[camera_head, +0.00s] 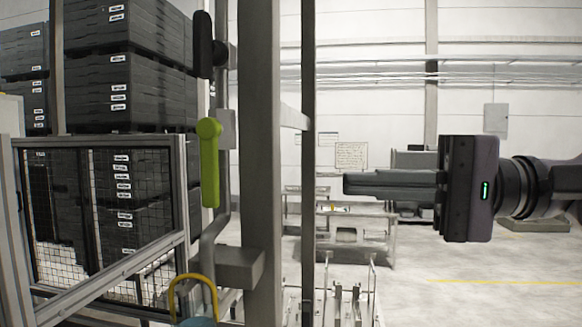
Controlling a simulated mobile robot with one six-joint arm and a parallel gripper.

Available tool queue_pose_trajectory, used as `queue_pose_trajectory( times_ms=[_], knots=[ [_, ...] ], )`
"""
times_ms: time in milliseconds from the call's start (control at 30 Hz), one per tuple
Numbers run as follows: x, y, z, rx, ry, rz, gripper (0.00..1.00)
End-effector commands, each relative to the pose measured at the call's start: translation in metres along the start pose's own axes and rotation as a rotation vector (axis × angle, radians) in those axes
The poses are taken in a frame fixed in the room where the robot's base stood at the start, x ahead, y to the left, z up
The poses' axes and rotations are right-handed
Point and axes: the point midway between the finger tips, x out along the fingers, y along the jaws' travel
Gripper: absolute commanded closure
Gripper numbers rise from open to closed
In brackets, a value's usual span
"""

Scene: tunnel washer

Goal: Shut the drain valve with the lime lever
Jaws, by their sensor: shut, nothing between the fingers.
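The lime lever (209,164) is on a grey vertical pipe (222,95) left of the middle. It hangs nearly straight down from its round pivot at the top, in line with the pipe. The valve body behind it is mostly hidden. My gripper (346,184) is at the right, pointing left, with its fingers shut and nothing between them. It is apart from the lever, with a grey upright post between them in the picture.
The thick grey post (260,140) and a thinner dark post (308,150) stand right of the lever. A black handle (203,45) is above it. A yellow hoop (193,279) is below. A mesh guard (100,215) and stacked black crates (130,85) are at left. Open floor (470,285) lies at right.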

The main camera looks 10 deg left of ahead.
Motion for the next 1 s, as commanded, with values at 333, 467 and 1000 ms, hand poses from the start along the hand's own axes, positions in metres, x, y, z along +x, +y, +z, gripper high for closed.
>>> queue_pose_trajectory(
  times_ms=[333,467,1000],
  knots=[
    [0.069,0.001,0.002,0.002,-0.005,0.004,1.0],
    [0.097,0.002,0.002,0.003,-0.005,0.004,1.0],
    [0.137,0.004,0.001,0.003,0.001,0.005,1.0]
  ],
)
